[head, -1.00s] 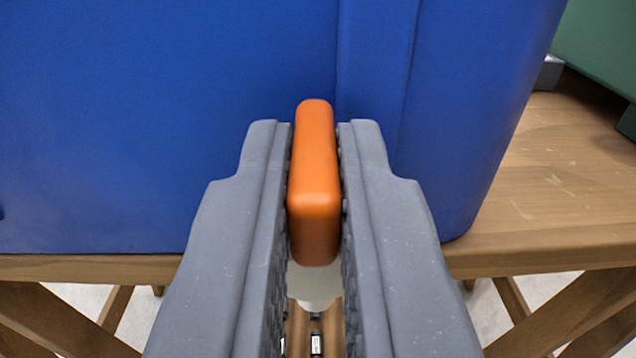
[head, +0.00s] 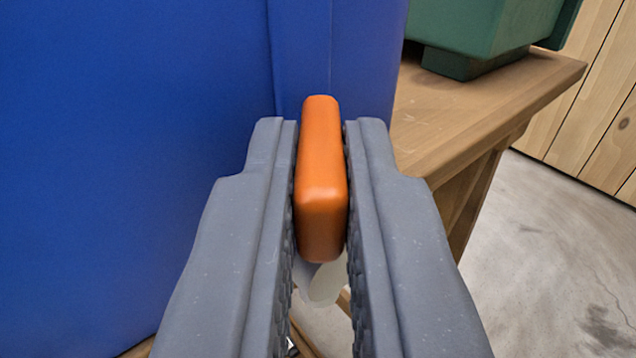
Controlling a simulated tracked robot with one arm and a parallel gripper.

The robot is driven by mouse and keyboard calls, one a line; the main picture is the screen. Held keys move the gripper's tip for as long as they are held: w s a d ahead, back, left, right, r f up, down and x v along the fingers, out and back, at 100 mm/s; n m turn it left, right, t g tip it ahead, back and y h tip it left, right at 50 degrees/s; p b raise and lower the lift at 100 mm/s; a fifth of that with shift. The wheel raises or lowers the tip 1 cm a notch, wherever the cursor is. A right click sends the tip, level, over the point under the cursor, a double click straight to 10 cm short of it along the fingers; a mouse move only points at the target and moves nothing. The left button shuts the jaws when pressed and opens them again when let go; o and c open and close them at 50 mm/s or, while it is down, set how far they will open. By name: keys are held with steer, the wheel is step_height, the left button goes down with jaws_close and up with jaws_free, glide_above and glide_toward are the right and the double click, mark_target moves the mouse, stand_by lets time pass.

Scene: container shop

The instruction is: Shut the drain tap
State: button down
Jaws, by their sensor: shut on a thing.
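The orange tap handle (head: 321,180) stands between the two grey fingers of my gripper (head: 321,190), which is shut on it. A pale, whitish part (head: 322,284) shows below the handle, partly hidden by the fingers. The blue container (head: 140,150) fills the left and middle of the view behind the handle. The joint between the tap and the container is hidden by the handle and fingers.
Bare concrete floor (head: 540,250) lies at the right, with a plank wall (head: 600,110) behind.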

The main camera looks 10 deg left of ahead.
steer(key=m+h+p, duration=0.2)
steer(key=h+p, duration=0.2)
steer(key=shift+a+r+m+p, duration=0.3)
steer(key=shift+a+m+p, duration=0.05)
steer(key=shift+a+m, duration=0.05)
steer(key=m+h+p, duration=0.2)
steer(key=h+p, duration=0.2)
steer(key=shift+f+p, duration=0.15)
steer(key=shift+p, duration=0.2)
steer(key=shift+f+m+h+p, duration=0.1)
steer(key=shift+m+h+p, duration=0.2)
steer(key=shift+m, duration=0.1)
steer(key=c, duration=1.5)
jaws_free()
steer(key=p+v, duration=0.1)
steer(key=v, duration=1.2)
steer(key=shift+s+a+p, duration=0.15)
steer(key=shift+s+p, duration=0.15)
steer(key=shift+p, duration=0.05)
